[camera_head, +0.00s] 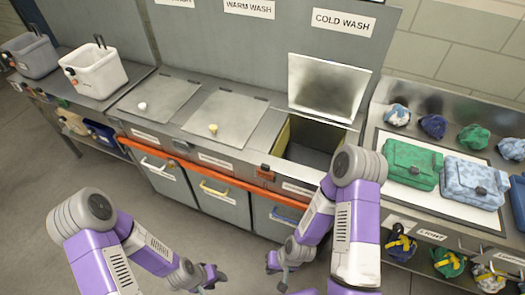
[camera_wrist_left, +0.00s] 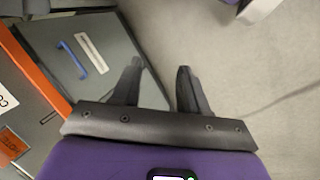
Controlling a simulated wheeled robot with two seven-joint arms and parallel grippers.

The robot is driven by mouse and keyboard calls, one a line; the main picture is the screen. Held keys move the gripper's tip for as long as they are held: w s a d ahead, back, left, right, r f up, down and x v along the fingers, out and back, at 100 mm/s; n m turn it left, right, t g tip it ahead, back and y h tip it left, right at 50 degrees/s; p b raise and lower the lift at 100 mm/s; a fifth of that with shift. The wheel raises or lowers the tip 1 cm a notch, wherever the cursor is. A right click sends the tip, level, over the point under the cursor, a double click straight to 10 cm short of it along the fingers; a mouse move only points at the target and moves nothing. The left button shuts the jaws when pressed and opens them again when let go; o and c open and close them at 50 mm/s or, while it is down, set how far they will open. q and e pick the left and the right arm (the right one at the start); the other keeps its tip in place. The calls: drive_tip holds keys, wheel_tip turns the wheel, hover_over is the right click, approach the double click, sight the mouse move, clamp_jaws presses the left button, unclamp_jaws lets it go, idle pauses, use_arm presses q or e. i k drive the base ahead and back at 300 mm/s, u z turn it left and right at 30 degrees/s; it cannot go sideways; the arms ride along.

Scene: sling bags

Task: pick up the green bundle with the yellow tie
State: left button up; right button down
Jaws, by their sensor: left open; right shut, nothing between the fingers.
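The green bundle with the yellow tie (camera_head: 448,263) sits on the low shelf at the lower right in the head view. A blue bundle with a yellow tie (camera_head: 400,244) is to its left and a pale grey one with a yellow tie (camera_head: 488,279) is to its right. My left gripper (camera_head: 214,278) is at the bottom middle, far to the left of the green bundle. Its fingers are apart and empty in the left wrist view (camera_wrist_left: 160,82). My right gripper (camera_head: 275,270) is shut and empty, also left of the bundles. The bundles do not show in the left wrist view.
A green bag (camera_head: 411,164) and a pale blue bag (camera_head: 473,182) lie on the counter above the shelf, with several bundles without yellow ties behind them. The cold wash bin's lid (camera_head: 327,88) is raised. An orange rail (camera_head: 210,170) runs along the bin fronts.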

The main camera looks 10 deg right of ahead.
sight(451, 264)
drive_tip(key=z, duration=0.1)
drive_tip(key=i, duration=0.1)
drive_tip(key=z, duration=4.05)
drive_tip(key=i, duration=2.15)
drive_tip(key=u, duration=1.7)
